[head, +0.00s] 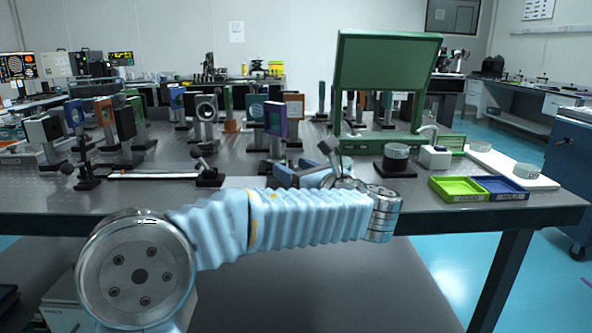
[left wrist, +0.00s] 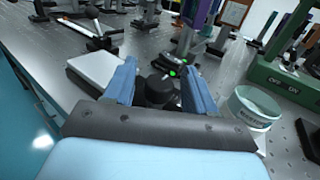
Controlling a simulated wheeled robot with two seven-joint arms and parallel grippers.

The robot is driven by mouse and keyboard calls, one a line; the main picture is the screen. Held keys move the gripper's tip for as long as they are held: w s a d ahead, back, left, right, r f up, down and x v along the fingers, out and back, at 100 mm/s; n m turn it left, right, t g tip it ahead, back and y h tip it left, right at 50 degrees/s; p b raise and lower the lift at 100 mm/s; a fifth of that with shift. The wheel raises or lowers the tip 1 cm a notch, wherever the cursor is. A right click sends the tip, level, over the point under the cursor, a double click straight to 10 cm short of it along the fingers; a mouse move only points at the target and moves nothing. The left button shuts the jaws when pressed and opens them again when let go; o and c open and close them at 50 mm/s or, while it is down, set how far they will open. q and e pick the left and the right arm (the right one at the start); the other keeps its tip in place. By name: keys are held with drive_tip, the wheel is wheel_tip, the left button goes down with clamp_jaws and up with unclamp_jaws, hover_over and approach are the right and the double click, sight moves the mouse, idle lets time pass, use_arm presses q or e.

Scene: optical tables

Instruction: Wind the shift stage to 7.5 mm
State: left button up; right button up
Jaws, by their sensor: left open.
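In the left wrist view my left gripper (left wrist: 160,72) is open, its two blue fingers apart. A dark round knob (left wrist: 159,90) shows between the fingers, and I cannot tell whether either finger touches it. Just beyond it is a dark stage base (left wrist: 176,66) with small green lights, under an upright post. I take this to be the shift stage; no scale reading is legible. In the head view my left arm reaches across the table front, and the left gripper (head: 305,172) is near the table's front middle, partly hidden by its wrist. My right gripper is not in view.
A white plate (left wrist: 95,68) lies left of the fingers. A round pale dish (left wrist: 254,106) stands close on the right. A large green-framed screen (head: 386,62) stands behind. Green (head: 455,190) and blue (head: 499,189) trays sit at the right. Several optical mounts on posts fill the left.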

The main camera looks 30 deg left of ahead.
use_arm(q)
drive_tip(key=c, duration=0.9)
drive_tip(key=shift+c, duration=0.2)
drive_tip(key=shift+m+t+h, duration=0.3)
drive_tip(key=shift+t, duration=0.1)
